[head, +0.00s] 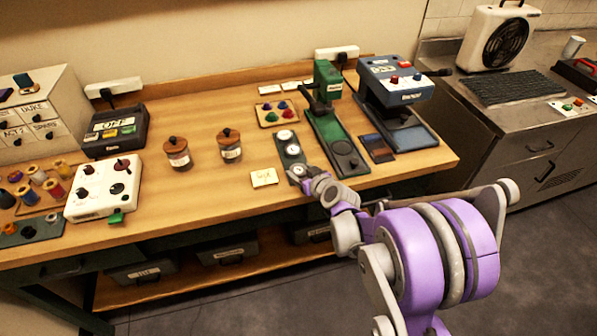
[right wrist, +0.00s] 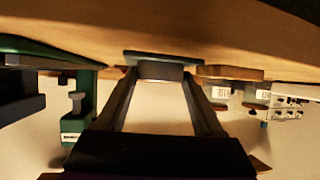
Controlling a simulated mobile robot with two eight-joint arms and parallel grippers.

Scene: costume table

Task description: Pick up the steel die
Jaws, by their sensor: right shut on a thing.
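My right gripper (head: 304,177) is at the front end of a dark grey-green tray (head: 291,158) near the table's front edge. In the right wrist view the gripper (right wrist: 159,80) has its two fingers on either side of a grey, short steel die (right wrist: 160,71) and is shut on it. The die is against or very close to the dark tray (right wrist: 150,56); I cannot tell if they touch. In the head view the gripper partly hides the die (head: 299,169). Two pale round pieces lie further back on the tray. My left gripper is not in view.
A green press (head: 328,115) and a blue machine (head: 393,90) stand right of the tray. A small wooden tray of coloured pieces (head: 266,121) lies behind. Bare tabletop lies around the jars.

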